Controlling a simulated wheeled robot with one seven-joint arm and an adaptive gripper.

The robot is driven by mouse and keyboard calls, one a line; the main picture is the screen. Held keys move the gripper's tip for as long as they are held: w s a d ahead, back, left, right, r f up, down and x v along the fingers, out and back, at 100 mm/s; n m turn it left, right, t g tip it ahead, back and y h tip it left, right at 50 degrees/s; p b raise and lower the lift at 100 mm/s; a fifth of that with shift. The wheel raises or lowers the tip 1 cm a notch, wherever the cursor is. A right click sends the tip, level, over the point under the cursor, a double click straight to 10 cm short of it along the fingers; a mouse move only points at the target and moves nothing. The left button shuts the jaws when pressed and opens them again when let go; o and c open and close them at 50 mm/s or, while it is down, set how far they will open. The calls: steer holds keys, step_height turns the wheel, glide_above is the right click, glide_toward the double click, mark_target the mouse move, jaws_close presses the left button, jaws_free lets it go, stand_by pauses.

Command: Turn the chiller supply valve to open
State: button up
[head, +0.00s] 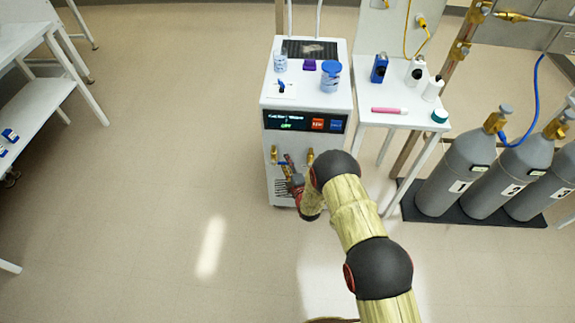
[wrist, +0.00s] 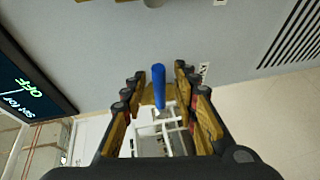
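The chiller (head: 282,103) is a white cabinet with a dark display strip (head: 287,121) showing green "OFF". Brass fittings (head: 274,154) stick out of its front below the display. In the wrist view the supply valve shows as a blue handle (wrist: 158,86) with some brass behind it, in front of the grey chiller panel. My gripper (wrist: 158,92) is open, with fingers on both sides of the blue handle and a gap on each side. In the head view my gripper (head: 291,180) is at the chiller's lower front, and my arm partly hides the area.
Jars and small items stand on the chiller top. A white side table (head: 388,116) with bottles and a pink pen stands to its right. Grey gas cylinders (head: 455,168) stand farther right. The floor (head: 150,180) to the left is clear.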

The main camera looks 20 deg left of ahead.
steer(key=c, duration=0.3)
steer(key=c, duration=0.4)
jaws_close()
stand_by(0.3)
